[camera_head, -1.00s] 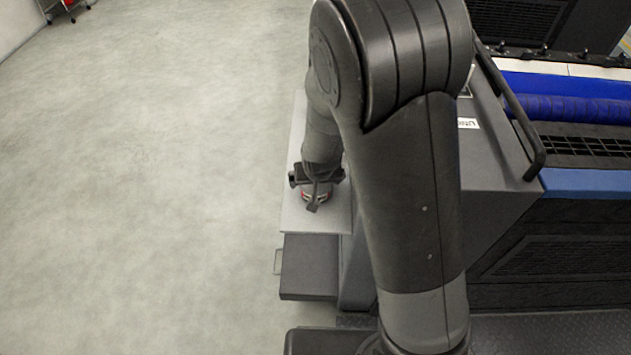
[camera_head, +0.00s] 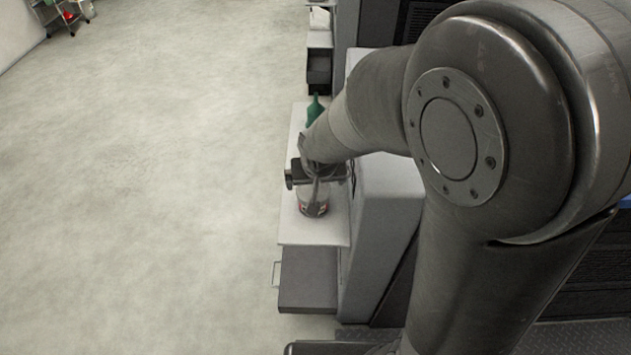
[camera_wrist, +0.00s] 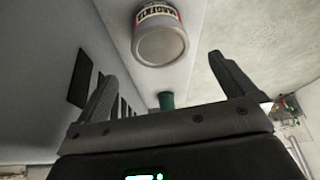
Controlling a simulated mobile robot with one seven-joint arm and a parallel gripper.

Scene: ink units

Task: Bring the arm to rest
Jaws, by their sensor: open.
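My gripper (camera_head: 318,180) is open and empty above the pale shelf (camera_head: 300,235) in the head view. A grey can with a red, black and white label (camera_head: 313,203) stands upright on the shelf just below the gripper. In the wrist view my gripper (camera_wrist: 160,68) has its two fingers spread wide. The can (camera_wrist: 160,45) shows beyond the fingertips, apart from both fingers. My forearm and elbow fill much of the right side of the head view.
A green funnel-like thing (camera_head: 316,112) stands behind the can on the shelf. A grey machine housing (camera_head: 385,200) rises right of the shelf. A dark drawer (camera_head: 308,280) juts out below. The floor (camera_head: 150,200) at left is clear; a small cart (camera_head: 65,15) stands far off.

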